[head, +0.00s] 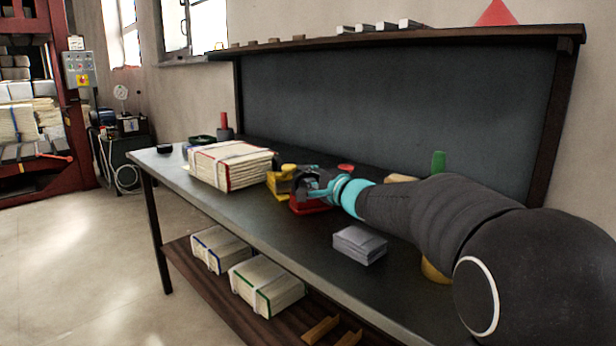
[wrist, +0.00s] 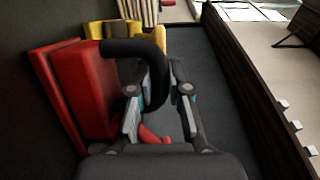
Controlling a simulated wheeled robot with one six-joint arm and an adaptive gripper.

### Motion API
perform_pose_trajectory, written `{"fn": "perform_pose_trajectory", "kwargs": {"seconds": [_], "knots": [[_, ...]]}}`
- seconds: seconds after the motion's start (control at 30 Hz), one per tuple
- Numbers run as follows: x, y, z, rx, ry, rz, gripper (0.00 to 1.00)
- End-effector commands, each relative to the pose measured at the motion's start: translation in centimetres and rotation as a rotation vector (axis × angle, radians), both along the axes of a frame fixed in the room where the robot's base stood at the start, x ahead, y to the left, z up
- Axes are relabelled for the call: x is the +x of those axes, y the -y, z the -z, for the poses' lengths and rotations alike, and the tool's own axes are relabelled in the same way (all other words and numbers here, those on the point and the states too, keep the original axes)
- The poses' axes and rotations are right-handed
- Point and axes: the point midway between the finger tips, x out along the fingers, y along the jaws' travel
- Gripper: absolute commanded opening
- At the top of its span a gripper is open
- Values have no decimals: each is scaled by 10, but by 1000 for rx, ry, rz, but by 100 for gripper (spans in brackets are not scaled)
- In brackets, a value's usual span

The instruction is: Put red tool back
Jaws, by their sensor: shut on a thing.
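The red tool (head: 309,207) is a red block with a black curved handle. It is on the dark workbench (head: 290,232), partly hidden by my gripper (head: 320,188) in the head view. In the wrist view, the red tool (wrist: 85,95) fills the left side, and its black handle reaches between the fingers of my gripper (wrist: 160,92). My gripper is shut on this handle. Whether the block's underside touches the bench cannot be told.
A yellow tool (head: 280,183) stands just left of the red one, beside a strapped paper bundle (head: 230,165). A grey stack (head: 359,244) lies in front. A green-topped object (head: 438,162) stands behind my arm. The back panel (head: 400,110) bounds the bench.

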Motion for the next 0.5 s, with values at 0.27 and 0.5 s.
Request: {"fn": "perform_pose_trajectory", "kwargs": {"seconds": [0.27, 0.5], "knots": [[0, 0, 2, -1, -1, 0, 27], [0, 0, 2, -1, -1, 0, 42]]}}
